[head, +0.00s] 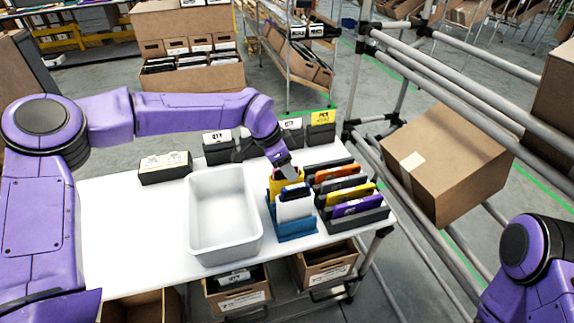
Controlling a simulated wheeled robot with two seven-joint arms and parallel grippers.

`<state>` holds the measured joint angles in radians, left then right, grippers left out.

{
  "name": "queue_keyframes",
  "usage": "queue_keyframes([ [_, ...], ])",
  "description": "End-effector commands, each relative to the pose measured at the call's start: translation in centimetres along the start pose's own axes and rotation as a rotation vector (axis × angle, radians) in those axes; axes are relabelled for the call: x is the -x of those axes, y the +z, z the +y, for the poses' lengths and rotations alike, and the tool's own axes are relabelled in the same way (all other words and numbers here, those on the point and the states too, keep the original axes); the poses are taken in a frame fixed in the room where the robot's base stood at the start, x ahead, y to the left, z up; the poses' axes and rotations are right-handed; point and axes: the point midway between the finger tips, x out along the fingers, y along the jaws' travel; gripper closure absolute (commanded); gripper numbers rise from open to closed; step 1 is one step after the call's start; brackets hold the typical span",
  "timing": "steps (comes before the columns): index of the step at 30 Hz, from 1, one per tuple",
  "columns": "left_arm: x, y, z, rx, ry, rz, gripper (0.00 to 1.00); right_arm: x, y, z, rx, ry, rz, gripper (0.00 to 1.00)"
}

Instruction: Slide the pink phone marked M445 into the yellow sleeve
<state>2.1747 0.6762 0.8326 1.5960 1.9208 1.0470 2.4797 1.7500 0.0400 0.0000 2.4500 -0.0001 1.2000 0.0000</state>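The yellow sleeve (273,185) stands at the back of a row of sleeves right of the white bin. My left gripper (288,174) is pointed down at the yellow sleeve's top, and its fingers are too small and hidden to read. I cannot make out the pink phone marked M445; the gripper and sleeve may hide it. In front of the yellow sleeve are a dark blue item (293,190), a white sleeve (295,209) and a blue sleeve (291,230). My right arm shows at the lower right, but its gripper is out of view.
A dark rack (372,218) right of the sleeves holds orange, yellow and purple items. An empty white bin (224,247) stands left of them. Small dark boxes line the table's (125,235) back edge. A metal frame with a tilted carton (450,165) stands to the right.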

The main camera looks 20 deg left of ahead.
Motion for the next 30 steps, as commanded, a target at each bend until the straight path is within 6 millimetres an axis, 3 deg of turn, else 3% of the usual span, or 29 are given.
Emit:
queue_keyframes([
  [8,0.3,0.0,0.0,0.0,0.0,0.0,0.5,-0.1,0.0,0.0,0.0,0.0,0.0,0.0],
  [21,9.2,0.0,-0.1,0.001,-0.002,0.002,0.5,-0.9,0.4,-0.1,0.0,0.0,0.0,0.0],
  [30,10.6,0.0,0.0,0.0,0.0,0.0,0.5,-0.9,0.4,-0.1,0.0,0.0,0.0,0.0],
])
